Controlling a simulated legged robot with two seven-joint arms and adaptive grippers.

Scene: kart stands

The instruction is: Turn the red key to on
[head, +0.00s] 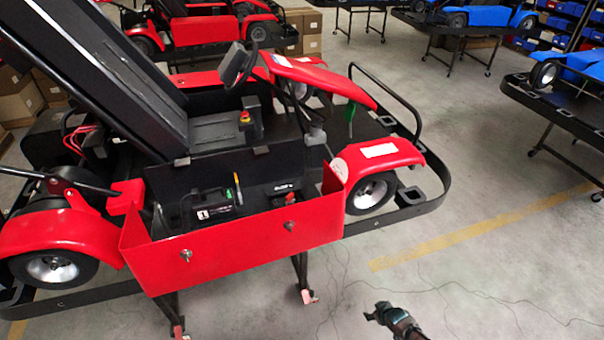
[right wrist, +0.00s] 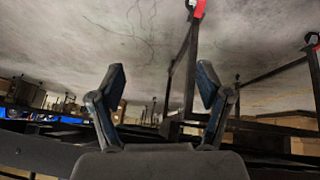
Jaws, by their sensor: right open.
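A red kart (head: 235,243) stands on a raised stand on the left of the head view. A small red knob on a yellow base (head: 245,117) sits beside the seat. An open bay behind the red side panel holds a black box (head: 215,207) with a small orange-yellow upright piece (head: 237,188). I cannot make out for sure which part is the red key. My right gripper (head: 377,312) is low at the bottom of the head view, right of the kart and apart from it. In the right wrist view it (right wrist: 162,88) is open and empty. My left gripper is not in view.
The stand's legs (head: 303,280) reach the floor. The grey floor (head: 480,270) on the right is clear. Blue karts (head: 482,16) stand farther back.

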